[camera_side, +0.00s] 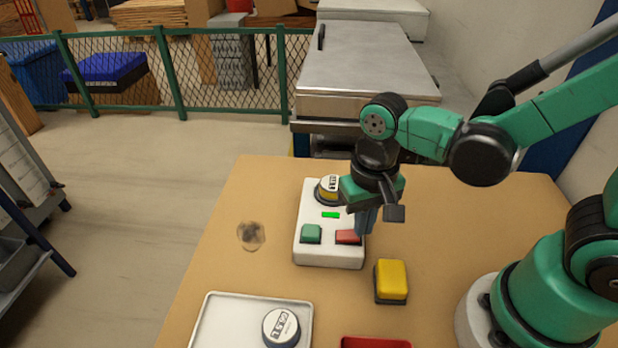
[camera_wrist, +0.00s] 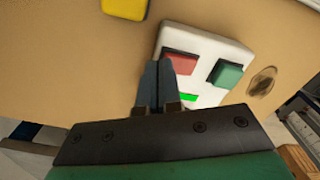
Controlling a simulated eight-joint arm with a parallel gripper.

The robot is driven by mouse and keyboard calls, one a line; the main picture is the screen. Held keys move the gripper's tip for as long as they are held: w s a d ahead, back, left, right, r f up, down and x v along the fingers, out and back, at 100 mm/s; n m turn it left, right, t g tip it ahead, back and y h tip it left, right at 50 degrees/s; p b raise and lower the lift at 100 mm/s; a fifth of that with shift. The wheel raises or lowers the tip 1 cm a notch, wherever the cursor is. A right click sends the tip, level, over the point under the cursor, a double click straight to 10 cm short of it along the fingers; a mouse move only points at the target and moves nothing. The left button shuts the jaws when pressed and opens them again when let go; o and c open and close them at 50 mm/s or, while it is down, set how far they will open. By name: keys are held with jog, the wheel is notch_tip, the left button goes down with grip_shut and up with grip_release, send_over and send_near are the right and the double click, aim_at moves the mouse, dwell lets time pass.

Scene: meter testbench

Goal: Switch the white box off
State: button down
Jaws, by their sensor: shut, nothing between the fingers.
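The white box (camera_side: 328,257) stands on the table. Its top carries a green button (camera_side: 311,234), a red button (camera_side: 348,237) and a lit green indicator (camera_side: 331,215). A round meter (camera_side: 328,188) with a dial sits at its back end, partly hidden by my arm. My gripper (camera_side: 366,222) is shut and empty, pointing down at the right edge of the box by the red button. In the wrist view my fingertips (camera_wrist: 157,68) appear beside the red button (camera_wrist: 180,63), with the green button (camera_wrist: 228,75) farther right. I cannot tell whether they touch the red button.
A yellow block (camera_side: 391,281) stands right of the box, on the near side. A pale tray (camera_side: 245,322) with a round meter (camera_side: 281,327) lies at the front. A red object (camera_side: 375,343) shows at the bottom edge. The table left of the box is clear except for a dark stain (camera_side: 251,235).

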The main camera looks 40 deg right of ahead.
jog(key=shift+f, duration=0.35)
dwell(0.9)
jog(key=shift+r, duration=3.05)
jog(key=shift+d, duration=0.1)
jog(key=w+d+r+n+t, duration=0.3)
jog(key=d+n+t, duration=0.1)
jog(key=t, duration=0.3)
jog(key=shift+w+d, duration=0.2)
jog(key=shift+d, duration=0.55)
